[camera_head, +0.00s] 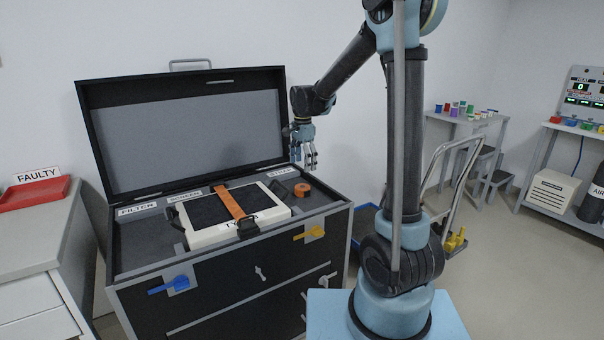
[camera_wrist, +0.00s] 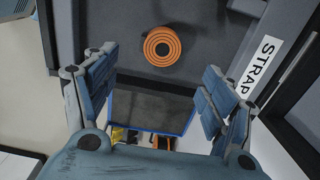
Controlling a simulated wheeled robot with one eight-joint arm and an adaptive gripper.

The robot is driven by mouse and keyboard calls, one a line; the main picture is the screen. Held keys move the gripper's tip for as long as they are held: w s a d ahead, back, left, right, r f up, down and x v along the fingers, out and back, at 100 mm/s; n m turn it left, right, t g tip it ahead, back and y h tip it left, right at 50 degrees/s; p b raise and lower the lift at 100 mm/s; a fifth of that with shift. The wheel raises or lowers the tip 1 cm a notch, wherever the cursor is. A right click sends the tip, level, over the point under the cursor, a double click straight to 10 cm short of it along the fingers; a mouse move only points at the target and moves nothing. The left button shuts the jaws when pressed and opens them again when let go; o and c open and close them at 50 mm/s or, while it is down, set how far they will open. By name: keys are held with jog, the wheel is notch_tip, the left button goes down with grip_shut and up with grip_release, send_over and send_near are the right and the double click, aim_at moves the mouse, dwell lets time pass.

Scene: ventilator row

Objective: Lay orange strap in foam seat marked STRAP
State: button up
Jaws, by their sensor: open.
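A rolled orange strap (camera_head: 302,190) lies flat on the grey foam at the right end of the open black case, near the STRAP label (camera_head: 279,171). In the wrist view the coil (camera_wrist: 161,46) shows as orange rings around a dark centre, with the STRAP label (camera_wrist: 258,66) to its right. I cannot tell whether the coil sits down in a recess. My gripper (camera_head: 305,163) hangs above that end of the case, fingers down. In the wrist view its fingers (camera_wrist: 158,85) are spread wide, empty and apart from the coil.
A white-framed unit (camera_head: 265,217) with an orange band (camera_head: 229,202) across it lies in the case's middle. The case lid (camera_head: 185,135) stands open behind. A red FAULTY tray (camera_head: 35,194) is at left. A blue-edged cart (camera_head: 366,230) stands beyond the case's right side.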

jog(key=s+d+r+n+t, duration=0.1)
jog(key=s+d+r+n, duration=0.15)
jog(key=s+d, duration=0.5)
jog(key=s+d+r+n, duration=0.2)
jog(key=s+d+n, duration=0.1)
jog(key=s+d, duration=0.45)
jog(key=s+d+f+n, duration=0.3)
jog(key=s+d+f, duration=0.1)
jog(key=s, duration=0.5)
jog(key=s+d+f+n+t, duration=0.1)
jog(key=s+d+f+n, duration=0.2)
jog(key=s+f, duration=0.3)
jog(key=s, duration=0.4)
jog(key=shift+d+f, duration=0.15)
jog(key=shift+d, duration=0.25)
